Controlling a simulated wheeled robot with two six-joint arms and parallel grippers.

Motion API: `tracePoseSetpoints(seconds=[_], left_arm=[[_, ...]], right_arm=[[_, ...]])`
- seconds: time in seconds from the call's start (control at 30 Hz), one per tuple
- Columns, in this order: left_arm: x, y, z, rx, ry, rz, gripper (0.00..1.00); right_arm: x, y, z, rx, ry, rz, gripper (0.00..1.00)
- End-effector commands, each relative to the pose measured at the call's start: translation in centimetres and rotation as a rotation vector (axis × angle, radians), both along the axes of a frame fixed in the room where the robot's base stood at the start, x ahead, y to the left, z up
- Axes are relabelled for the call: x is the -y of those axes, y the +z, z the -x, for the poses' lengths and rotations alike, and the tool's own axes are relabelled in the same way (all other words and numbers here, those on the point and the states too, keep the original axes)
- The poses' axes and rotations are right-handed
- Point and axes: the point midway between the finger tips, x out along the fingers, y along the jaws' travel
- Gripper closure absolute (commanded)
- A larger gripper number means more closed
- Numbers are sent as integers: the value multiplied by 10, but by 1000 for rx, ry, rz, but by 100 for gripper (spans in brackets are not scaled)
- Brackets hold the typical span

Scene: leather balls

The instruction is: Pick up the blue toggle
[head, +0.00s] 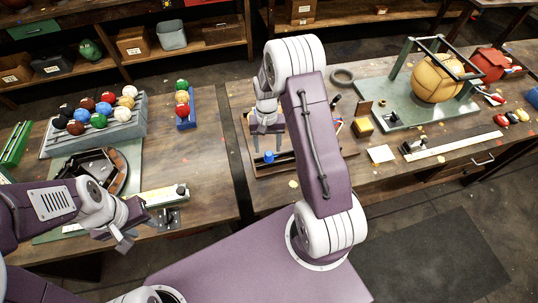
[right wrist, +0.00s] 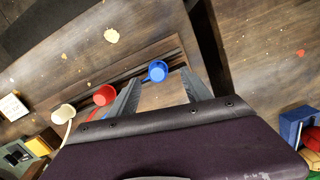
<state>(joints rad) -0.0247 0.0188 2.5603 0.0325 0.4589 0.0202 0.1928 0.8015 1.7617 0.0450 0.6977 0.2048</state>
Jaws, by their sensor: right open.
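The blue toggle (head: 269,157) is a small, round blue piece standing on the wooden tray just below my right gripper (head: 267,140) in the head view. In the right wrist view, the blue toggle (right wrist: 157,71) shows between and slightly beyond the fingertips of my right gripper (right wrist: 161,77), which is open and empty. I cannot tell whether a finger touches it. My left gripper (head: 136,229) is open and empty at the front of the left bench, away from the toggle.
A red piece (right wrist: 104,95) and a cream piece (right wrist: 63,114) stand in a row beside the blue toggle. A yellow block (head: 363,127) and a green stand holding a leather ball (head: 437,80) are to the right. A rack of balls (head: 131,125) sits on the left bench.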

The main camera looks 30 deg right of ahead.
Motion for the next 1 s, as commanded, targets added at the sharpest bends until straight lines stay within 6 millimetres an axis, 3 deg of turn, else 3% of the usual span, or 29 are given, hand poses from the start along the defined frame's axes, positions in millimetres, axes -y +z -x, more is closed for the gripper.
tracePoseSetpoints(seconds=[0.13, 0.27, 0.4, 0.63, 0.83, 1.0], left_arm=[[0, 6, 0, 0, 0, 0, 61], [0, 18, 0, 0, 0, 0, 61], [0, 19, 0, 0, 0, 0, 61], [0, 18, 0, 0, 0, 0, 61], [0, 18, 0, 0, 0, 0, 61], [0, 18, 0, 0, 0, 0, 61]], right_arm=[[0, -7, 2, -3, 0, 0, 43], [2, -29, 7, -5, 0, -1, 43], [1, -49, 8, -1, 2, 0, 43], [1, -53, 7, 2, 2, 1, 43], [1, -52, 7, 2, 2, 1, 99], [1, -52, 7, 2, 2, 1, 100]])
